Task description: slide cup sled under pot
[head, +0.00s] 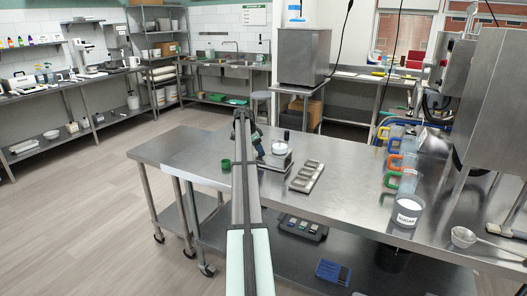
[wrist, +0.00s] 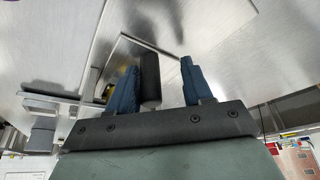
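In the head view a small metal stand (head: 272,162) on the steel table carries a round white vessel (head: 280,149), which looks like the pot. A short black upright piece (head: 286,136) shows behind it. I cannot clearly tell the cup sled apart from the stand. My gripper (head: 262,147) is beside the stand on its left, partly hidden by my arm. In the wrist view my gripper (wrist: 157,80) has its two blue fingers apart. A black cylinder (wrist: 150,79) shows between them, close to the left finger, with a clear gap to the right finger.
A metal tray with several hollows (head: 307,177) lies right of the stand. A green cup (head: 228,166) is at the left. Clear jugs with coloured handles (head: 393,160) and a labelled white tub (head: 407,210) stand farther right. The table (head: 345,185) between is bare.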

